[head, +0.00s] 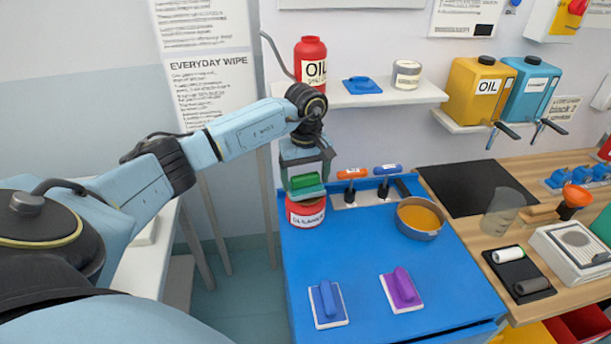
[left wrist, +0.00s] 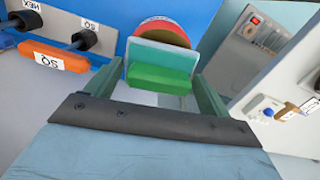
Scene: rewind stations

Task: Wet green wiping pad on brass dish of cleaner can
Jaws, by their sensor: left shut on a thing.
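My left gripper (head: 306,178) is shut on the green wiping pad (head: 305,182). In the left wrist view, the green handle of the pad (left wrist: 160,78) sits between the two fingers, with its pale plate beyond. The red cleaner can (head: 306,214), with a white label, stands at the far left corner of the blue bench top. The pad is right over the can's top; I cannot tell whether it touches. The can's rim (left wrist: 160,26) shows past the pad. The brass dish is mostly hidden by the pad. My right gripper is not in view.
A blue pad (head: 327,302) and a purple pad (head: 402,289) lie at the front of the blue bench (head: 358,250). An amber-filled pan (head: 420,218) and orange- and blue-handled tools (head: 352,173) stand right of the can. A shelf (head: 375,95) with a red oil can hangs above.

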